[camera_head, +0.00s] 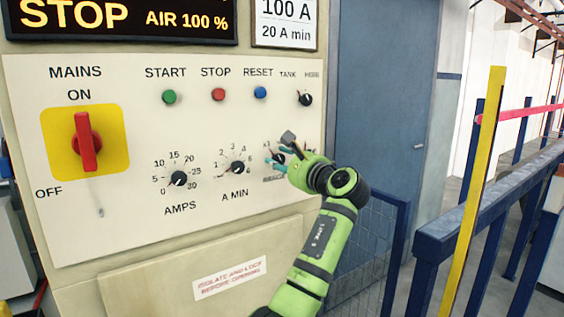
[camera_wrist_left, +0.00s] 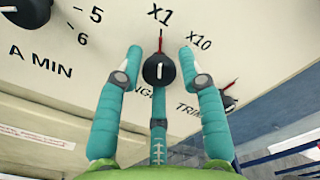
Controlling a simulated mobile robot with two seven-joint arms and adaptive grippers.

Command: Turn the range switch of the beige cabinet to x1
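The beige cabinet (camera_head: 230,215) fills the left and middle of the head view. Its range switch (camera_wrist_left: 160,70) is a round black knob with a white line. Its red pointer is directed up toward the X1 mark in the left wrist view, with X10 to the right. In the head view my left gripper (camera_head: 277,160) is at the panel and partly hides the switch and its lettering. In the left wrist view its teal fingers (camera_wrist_left: 161,57) are spread on both sides of the knob, with visible gaps, and a third finger is below. My right gripper is not in view.
A TRIM knob (camera_wrist_left: 228,103) sits close to the right finger. The A MIN dial (camera_head: 238,167), AMPS dial (camera_head: 179,178), TANK switch (camera_head: 305,98) and red mains handle (camera_head: 85,143) share the panel. Blue and yellow rails (camera_head: 480,190) stand at right.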

